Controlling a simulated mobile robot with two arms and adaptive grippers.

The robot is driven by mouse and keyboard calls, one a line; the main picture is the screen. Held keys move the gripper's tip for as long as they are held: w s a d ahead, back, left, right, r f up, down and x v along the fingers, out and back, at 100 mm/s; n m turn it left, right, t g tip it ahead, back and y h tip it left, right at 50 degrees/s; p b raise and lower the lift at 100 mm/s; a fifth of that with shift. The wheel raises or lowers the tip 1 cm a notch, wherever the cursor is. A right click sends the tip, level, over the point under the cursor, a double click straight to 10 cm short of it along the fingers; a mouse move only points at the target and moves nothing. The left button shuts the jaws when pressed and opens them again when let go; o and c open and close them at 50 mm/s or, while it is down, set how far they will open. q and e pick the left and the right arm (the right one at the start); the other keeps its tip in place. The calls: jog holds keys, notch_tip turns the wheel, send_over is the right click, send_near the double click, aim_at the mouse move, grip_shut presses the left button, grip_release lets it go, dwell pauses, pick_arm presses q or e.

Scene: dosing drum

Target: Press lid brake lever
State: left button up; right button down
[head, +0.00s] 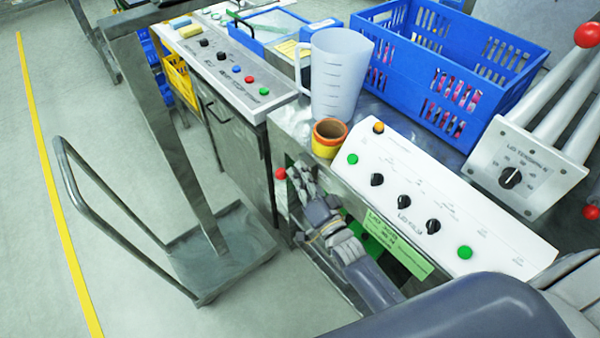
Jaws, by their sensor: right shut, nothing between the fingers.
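A red knob (281,174), possibly the end of the brake lever, shows at the front left corner of the metal bench. Any shaft behind it is hidden by my right gripper. My right gripper (297,178) is shut and empty, its fingertips just right of the knob. I cannot tell whether they touch it. A green label (398,244) is on the bench front beside my right arm; its small print is hard to read. My left gripper is not in view.
A white control panel (440,200) with black dials and green buttons lies above the gripper. A tape roll (329,138), a white jug (338,75) and a blue crate (450,60) stand behind. A metal cart (222,250) stands left on open floor.

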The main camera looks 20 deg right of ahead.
jog(key=shift+s+a+f+n+b, duration=0.1)
jog(key=shift+a+f+n+b, duration=0.25)
jog(key=shift+n, duration=0.25)
notch_tip(320, 180, down, 8)
jog(key=a+n+y+b, duration=0.2)
jog(key=n+y+b, duration=0.3)
jog(key=n, duration=0.8)
jog(key=shift+s+r+n+g+b, duration=0.15)
jog(key=shift+s+n+g+b, duration=0.25)
jog(key=shift+b, duration=1.3)
jog(key=shift+a, duration=0.1)
